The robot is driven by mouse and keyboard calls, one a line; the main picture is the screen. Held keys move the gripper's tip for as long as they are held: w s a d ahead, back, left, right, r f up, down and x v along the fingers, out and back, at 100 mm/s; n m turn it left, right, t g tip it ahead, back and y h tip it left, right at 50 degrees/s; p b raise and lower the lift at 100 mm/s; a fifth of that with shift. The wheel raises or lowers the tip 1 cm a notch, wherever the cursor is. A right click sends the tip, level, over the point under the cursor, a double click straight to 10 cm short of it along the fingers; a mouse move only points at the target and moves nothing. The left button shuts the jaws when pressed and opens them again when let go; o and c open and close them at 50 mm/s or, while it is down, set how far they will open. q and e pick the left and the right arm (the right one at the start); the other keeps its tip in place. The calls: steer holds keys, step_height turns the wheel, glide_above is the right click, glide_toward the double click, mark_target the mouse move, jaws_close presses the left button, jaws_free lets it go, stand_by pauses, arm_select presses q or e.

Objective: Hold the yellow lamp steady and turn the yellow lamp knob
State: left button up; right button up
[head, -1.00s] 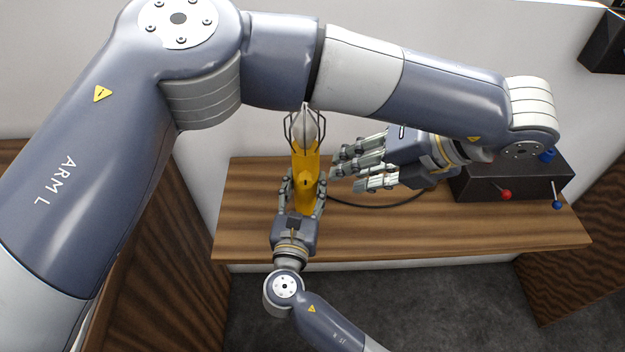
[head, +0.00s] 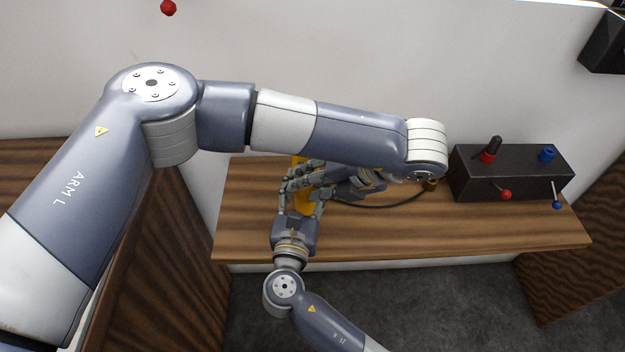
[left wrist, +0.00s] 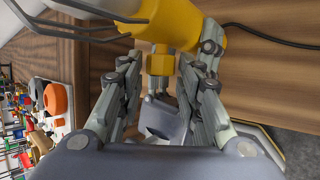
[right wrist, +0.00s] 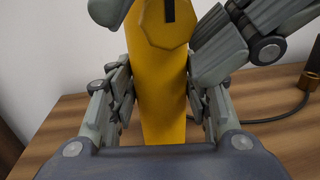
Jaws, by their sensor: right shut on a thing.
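The yellow lamp (head: 302,208) stands at the left part of the wooden table, mostly covered by my left arm and hand in the head view. My right gripper (right wrist: 160,100) is shut on the lamp body (right wrist: 160,115), one set of fingers on each side. The yellow lamp knob (left wrist: 161,60) sticks out of the lamp's side; its octagonal face with a dark mark shows in the right wrist view (right wrist: 165,22). My left gripper (left wrist: 158,72) is open, its fingers on both sides of the knob with small gaps. The wire cage (left wrist: 75,22) is at the lamp's top.
A black cable (head: 375,206) runs right from the lamp across the table (head: 400,235). A dark box (head: 520,180) with red and blue levers and knobs stands on the table's right. The table's front middle is clear. Cluttered coloured items (left wrist: 58,98) show at left in the left wrist view.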

arm_select(q)
jaws_close()
steer(key=shift+d+f+m+y, duration=0.1)
steer(key=shift+d+m+y, duration=0.05)
steer(key=shift+y, duration=0.55)
steer(key=shift+d+f+m+y, duration=0.1)
steer(key=shift+m+y, duration=0.05)
steer(key=shift+y, duration=0.55)
jaws_free()
